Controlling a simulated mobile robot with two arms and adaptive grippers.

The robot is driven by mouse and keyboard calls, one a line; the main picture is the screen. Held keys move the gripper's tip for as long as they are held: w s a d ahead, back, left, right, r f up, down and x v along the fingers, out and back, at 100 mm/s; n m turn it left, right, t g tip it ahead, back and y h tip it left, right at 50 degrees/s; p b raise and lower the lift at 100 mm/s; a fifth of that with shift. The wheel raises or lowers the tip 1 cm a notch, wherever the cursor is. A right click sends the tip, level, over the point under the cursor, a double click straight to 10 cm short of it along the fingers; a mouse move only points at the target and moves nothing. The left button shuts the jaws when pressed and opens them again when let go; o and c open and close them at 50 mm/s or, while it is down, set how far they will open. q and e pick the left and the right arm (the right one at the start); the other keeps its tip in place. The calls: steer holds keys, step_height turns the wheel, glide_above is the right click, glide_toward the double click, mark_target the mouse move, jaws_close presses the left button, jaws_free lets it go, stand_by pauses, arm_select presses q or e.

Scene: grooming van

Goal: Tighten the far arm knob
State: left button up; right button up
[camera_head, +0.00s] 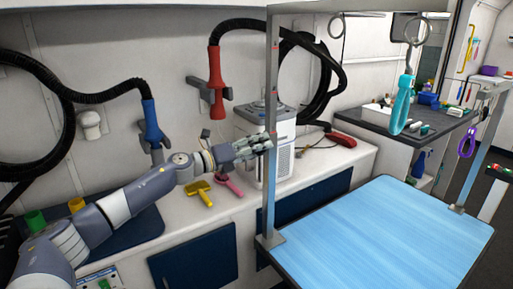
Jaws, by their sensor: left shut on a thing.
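My left gripper (266,143) reaches in from the left and is shut at the upright post (271,205) of the grooming arm, at the table's left corner. Its fingers close on a small part at the post's side, the far arm knob, which they hide almost fully. The post stands upright and joins a horizontal bar (320,6) above. The blue grooming table (390,230) lies to the right of the post. My right gripper is not in view.
A white counter (325,165) runs behind, with a yellow brush (200,193), a pink tool (229,183), a white machine (283,150) and a red clipper (341,139). The tabletop is clear.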

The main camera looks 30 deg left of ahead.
arm_select(q)
steer(key=shift+f, duration=0.15)
steer(key=o, duration=1.1)
steer(key=shift+c, duration=0.2)
steer(key=v, duration=1.2)
steer(key=shift+d, duration=0.1)
